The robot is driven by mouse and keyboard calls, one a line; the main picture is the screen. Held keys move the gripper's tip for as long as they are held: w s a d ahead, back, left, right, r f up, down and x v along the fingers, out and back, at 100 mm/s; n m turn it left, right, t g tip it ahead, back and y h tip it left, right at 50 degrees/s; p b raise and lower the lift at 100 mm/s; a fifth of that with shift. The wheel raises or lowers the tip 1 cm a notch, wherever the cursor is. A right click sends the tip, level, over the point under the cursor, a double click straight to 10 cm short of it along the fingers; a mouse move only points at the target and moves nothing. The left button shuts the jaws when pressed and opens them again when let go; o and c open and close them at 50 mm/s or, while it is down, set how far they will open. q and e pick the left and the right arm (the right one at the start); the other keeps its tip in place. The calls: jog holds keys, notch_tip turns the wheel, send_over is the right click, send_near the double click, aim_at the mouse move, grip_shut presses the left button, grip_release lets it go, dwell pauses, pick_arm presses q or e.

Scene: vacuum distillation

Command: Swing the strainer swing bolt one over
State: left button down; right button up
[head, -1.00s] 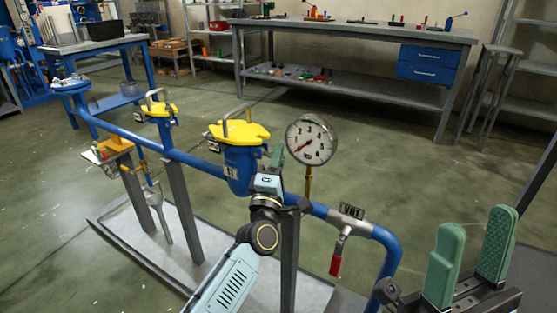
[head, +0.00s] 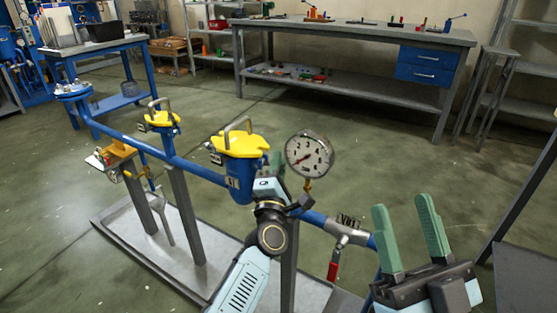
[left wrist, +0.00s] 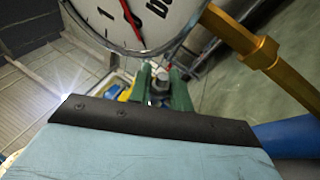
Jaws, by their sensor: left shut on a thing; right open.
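The strainer (head: 236,180) is a blue upright pot on the blue pipe, with a yellow lid (head: 241,144) and a grey bar handle on top. My left gripper (head: 277,163) is at the right side of the strainer, just left of the gauge. In the left wrist view its green fingers (left wrist: 161,88) are shut on a small grey bolt-like part (left wrist: 160,84), which I take for the swing bolt. The arm and fingers hide most of this bolt in the head view. My right gripper (head: 401,207) is open and empty at the lower right, apart from the strainer.
A round pressure gauge (head: 309,155) on a brass stem stands close beside my left gripper; its dial also fills the top of the left wrist view (left wrist: 125,15). A red-handled valve (head: 333,269) hangs right of it. A second yellow-lidded fitting (head: 160,121) stands further left.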

pick_arm(q)
jog(key=n+p, duration=0.1)
jog(key=r+n+y+p, duration=0.1)
jog(key=shift+a+n+g+p, duration=0.2)
jog(key=shift+n+g+p, duration=0.1)
jog(key=shift+g+p, duration=0.1)
pick_arm(e)
jog(key=w+f+g+h, duration=0.1)
jog(key=w+f+g, duration=0.2)
jog(key=f+g, duration=0.3)
jog(key=shift+w+f+h, duration=0.2)
jog(key=shift+f+h, duration=0.15)
jog(key=shift+h, duration=0.05)
pick_arm(q)
jog(key=c, duration=1.5)
grip_release()
jog(key=shift+c, duration=0.2)
